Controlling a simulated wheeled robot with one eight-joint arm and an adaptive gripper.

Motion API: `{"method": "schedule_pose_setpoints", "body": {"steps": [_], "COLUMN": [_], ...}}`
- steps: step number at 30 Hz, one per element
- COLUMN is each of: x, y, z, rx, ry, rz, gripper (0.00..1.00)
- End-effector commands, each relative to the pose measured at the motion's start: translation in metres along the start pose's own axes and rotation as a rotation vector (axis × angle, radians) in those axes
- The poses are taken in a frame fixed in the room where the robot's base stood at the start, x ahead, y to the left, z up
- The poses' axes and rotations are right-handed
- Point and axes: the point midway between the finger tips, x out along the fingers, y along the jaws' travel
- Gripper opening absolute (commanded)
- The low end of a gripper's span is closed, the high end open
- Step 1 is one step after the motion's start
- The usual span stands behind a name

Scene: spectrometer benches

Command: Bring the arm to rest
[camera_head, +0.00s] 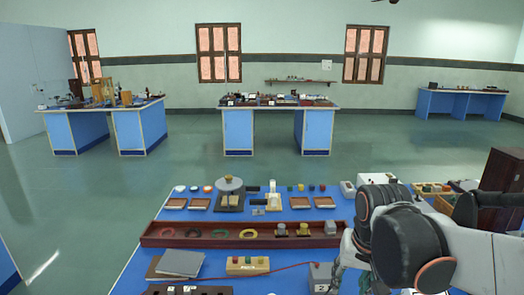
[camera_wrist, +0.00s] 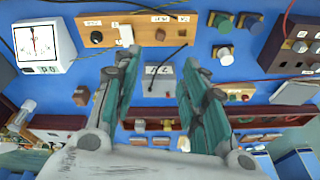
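In the wrist view my gripper (camera_wrist: 162,72) shows two green-padded fingers spread well apart, with nothing held between them. A small grey box (camera_wrist: 161,78) with a white label on the blue bench shows in the gap beyond the fingertips, apart from them as far as I can tell. In the head view my arm (camera_head: 415,245) reaches over the right part of the blue bench (camera_head: 130,275). Its links hide the gripper there. A grey box with a red wire (camera_head: 322,277) stands just left of the arm.
A long dark red tray (camera_head: 165,233) with rings and weights crosses the bench. A dark wooden cabinet (camera_head: 500,190) stands on the right. In the wrist view, a white dial meter (camera_wrist: 42,45) and a wooden board (camera_wrist: 120,32) lie ahead. Open floor (camera_head: 110,190) lies beyond the bench.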

Motion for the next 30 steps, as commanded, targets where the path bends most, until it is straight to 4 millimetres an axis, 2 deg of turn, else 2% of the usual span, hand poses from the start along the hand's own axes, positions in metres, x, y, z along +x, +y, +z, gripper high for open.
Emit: {"method": "schedule_pose_setpoints", "body": {"steps": [6,15,22,30], "x": [-0.028,-0.046,-0.050,-0.050], "y": [0.008,0.017,0.021,0.021], "z": [0.032,0.070,0.083,0.084], "rx": [-0.082,-0.190,-0.232,-0.237], "ry": [0.130,0.304,0.375,0.382], "rz": [-0.029,-0.049,-0.052,-0.052], "gripper": [0.40,0.40,0.40,0.40]}}
